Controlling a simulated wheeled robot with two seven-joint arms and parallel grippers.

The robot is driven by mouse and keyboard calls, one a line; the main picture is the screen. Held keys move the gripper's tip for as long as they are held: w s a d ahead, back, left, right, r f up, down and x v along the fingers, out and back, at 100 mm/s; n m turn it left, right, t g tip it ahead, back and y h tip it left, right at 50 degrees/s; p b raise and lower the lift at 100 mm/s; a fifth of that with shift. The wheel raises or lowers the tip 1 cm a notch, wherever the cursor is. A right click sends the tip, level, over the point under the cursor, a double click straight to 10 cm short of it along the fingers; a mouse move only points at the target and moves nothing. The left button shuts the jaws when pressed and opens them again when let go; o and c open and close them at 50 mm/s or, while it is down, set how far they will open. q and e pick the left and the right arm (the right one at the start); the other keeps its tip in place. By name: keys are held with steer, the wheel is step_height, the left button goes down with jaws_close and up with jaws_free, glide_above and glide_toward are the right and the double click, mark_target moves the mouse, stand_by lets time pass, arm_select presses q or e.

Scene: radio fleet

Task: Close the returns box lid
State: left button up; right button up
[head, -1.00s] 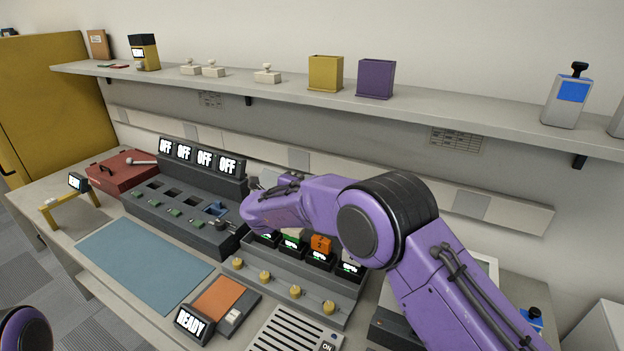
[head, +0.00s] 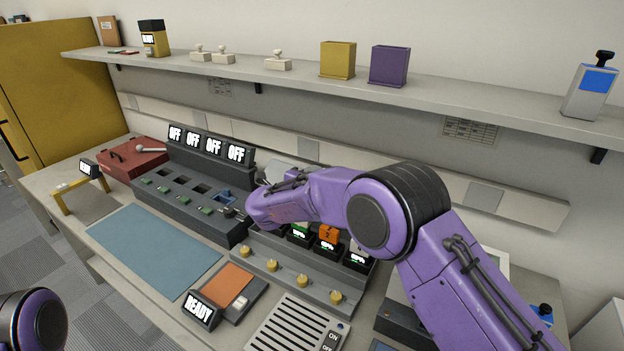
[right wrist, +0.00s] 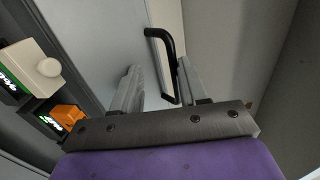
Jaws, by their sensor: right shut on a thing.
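In the right wrist view a light grey panel, which looks like the returns box lid (right wrist: 95,35), carries a black bar handle (right wrist: 164,38). My right gripper (right wrist: 160,78) has its two grey fingers on either side of the handle's lower end and is shut on it. In the head view, part of a pale grey panel (head: 288,166) shows behind my right forearm; I cannot tell for sure that it is the same lid. My right gripper is hidden there behind the arm. The box body is not clearly visible. My left gripper is out of view.
Chargers with a white-knobbed item (right wrist: 46,68) and an orange item (right wrist: 68,112) sit close left of the right gripper. A dark console with OFF displays (head: 206,146) stands left of my arm. A shelf (head: 290,78) runs above. The blue mat (head: 155,250) is clear.

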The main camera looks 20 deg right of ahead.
steer(key=shift+s+f, duration=0.1)
steer(key=shift+f, duration=0.2)
steer(key=shift+s+a, duration=0.2)
steer(key=shift+a, duration=0.2)
steer(key=b+v, duration=0.3)
steer(key=v, duration=0.6)
steer(key=shift+s+r, duration=0.2)
steer(key=shift+r, duration=0.15)
steer(key=shift+a, duration=0.1)
